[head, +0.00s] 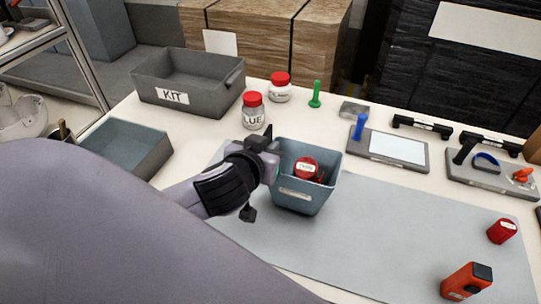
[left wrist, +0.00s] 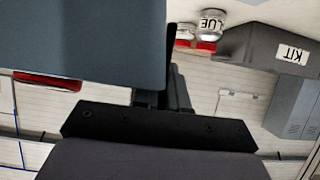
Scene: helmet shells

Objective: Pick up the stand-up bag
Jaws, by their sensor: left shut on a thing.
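A blue-grey, open-topped, tapered container (head: 306,200) with a white label stands upright on the grey mat; it seems to be the stand-up bag. A red-topped item (head: 307,167) and another red thing sit inside it. My left gripper (head: 268,150) is shut on its left wall near the rim. In the left wrist view, which is upside down, the container (left wrist: 80,40) fills the upper left beside the dark gripper parts (left wrist: 160,110), with red showing past its rim. The fingertips are mostly hidden. My right gripper is not in view.
Close behind my gripper stand a red-lidded GLUE jar (head: 253,116) and another red-lidded jar (head: 280,92). A KIT bin (head: 172,97) and a blue-grey tray (head: 151,158) are at left. Grey mat (head: 400,225) is clear to the right, up to a red canister (head: 502,231) and orange-red device (head: 467,283).

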